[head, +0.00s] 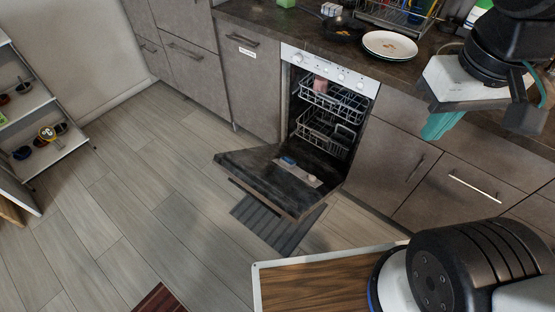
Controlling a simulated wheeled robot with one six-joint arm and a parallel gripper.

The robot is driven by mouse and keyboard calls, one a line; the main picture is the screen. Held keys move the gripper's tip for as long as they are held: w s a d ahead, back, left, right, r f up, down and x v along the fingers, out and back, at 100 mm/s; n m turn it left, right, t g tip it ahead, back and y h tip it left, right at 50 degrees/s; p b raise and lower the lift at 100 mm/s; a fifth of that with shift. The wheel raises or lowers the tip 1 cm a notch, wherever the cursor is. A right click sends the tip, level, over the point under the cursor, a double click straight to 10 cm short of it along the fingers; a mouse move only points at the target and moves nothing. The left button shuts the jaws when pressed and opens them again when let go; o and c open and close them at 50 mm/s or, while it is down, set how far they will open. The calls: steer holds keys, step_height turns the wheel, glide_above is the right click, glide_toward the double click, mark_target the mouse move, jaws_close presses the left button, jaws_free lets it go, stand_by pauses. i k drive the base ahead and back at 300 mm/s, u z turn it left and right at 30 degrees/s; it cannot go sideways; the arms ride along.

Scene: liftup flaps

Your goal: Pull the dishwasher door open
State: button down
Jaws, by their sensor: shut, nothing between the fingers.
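The dishwasher door (262,178) hangs well open, tilted down and outward, its far edge above the floor. Its inner face is up, with a small blue item (288,161) on it. The dishwasher's white control panel (330,69) sits above the opening. Two wire racks (335,104) show inside. A dark bar, likely the handle, shows along the door's outer edge. My gripper (437,127) is at the upper right, teal fingers closed together and empty. In the picture it is right of the door and apart from it, in front of the counter drawers.
A dark counter (408,70) runs above the cabinets and holds a plate (390,45) and a dish rack (395,12). A white shelf (40,150) stands at the left. The wooden floor (150,190) left of the door is clear. A striped dark mat or shadow lies under the door.

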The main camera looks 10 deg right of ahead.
mark_target(286, 187)
steer(key=z, duration=0.05)
steer(key=i, duration=0.85)
steer(key=u, duration=0.4)
